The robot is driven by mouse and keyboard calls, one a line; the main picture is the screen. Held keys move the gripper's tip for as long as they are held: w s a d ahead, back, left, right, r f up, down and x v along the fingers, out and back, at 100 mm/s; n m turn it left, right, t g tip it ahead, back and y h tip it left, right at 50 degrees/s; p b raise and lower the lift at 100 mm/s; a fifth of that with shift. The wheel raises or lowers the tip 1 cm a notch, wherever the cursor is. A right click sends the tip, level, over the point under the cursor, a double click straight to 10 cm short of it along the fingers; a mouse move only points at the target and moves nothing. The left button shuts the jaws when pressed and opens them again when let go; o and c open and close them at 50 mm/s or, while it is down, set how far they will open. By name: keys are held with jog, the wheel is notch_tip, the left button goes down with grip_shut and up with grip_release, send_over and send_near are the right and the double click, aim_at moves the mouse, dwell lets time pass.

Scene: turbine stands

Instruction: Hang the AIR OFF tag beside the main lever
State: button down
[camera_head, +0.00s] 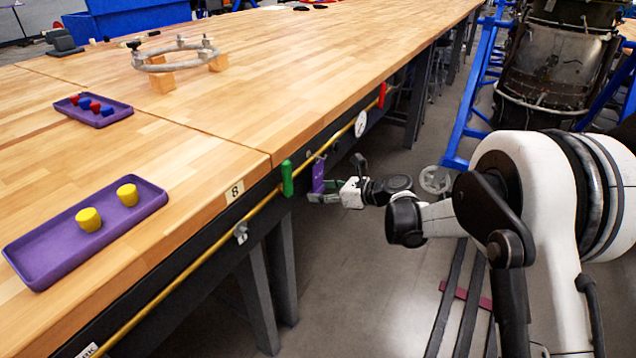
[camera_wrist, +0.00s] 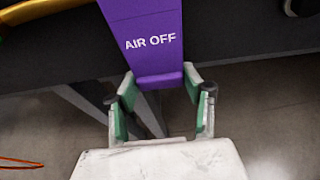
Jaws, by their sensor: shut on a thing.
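The purple AIR OFF tag (camera_head: 318,174) is upright at the front edge of the workbench, close to the yellow pipe. In the wrist view the tag (camera_wrist: 150,38) shows its white lettering, and its top runs out of the picture. My gripper (camera_head: 322,197) is shut on the tag's lower end, with a green-padded finger on each side in the wrist view (camera_wrist: 160,88). A green lever handle (camera_head: 287,178) is on the pipe just left of the tag. A red handle (camera_head: 381,95) is farther along the pipe. I cannot tell whether the tag's top touches a hook.
The yellow pipe (camera_head: 200,257) runs along the bench front, with a round gauge (camera_head: 361,124) right of the tag and a small grey fitting (camera_head: 241,232) below the number 8 plate (camera_head: 234,192). Purple trays (camera_head: 45,270) and a metal ring (camera_head: 175,52) are on the bench. Bench legs stand below.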

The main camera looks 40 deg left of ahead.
jog(key=shift+w+d, duration=0.15)
jog(key=shift+d, duration=0.6)
jog(key=shift+w+d+b, duration=0.15)
jog(key=shift+d+b, duration=0.15)
jog(key=shift+d, duration=0.85)
jog(key=shift+w, duration=0.1)
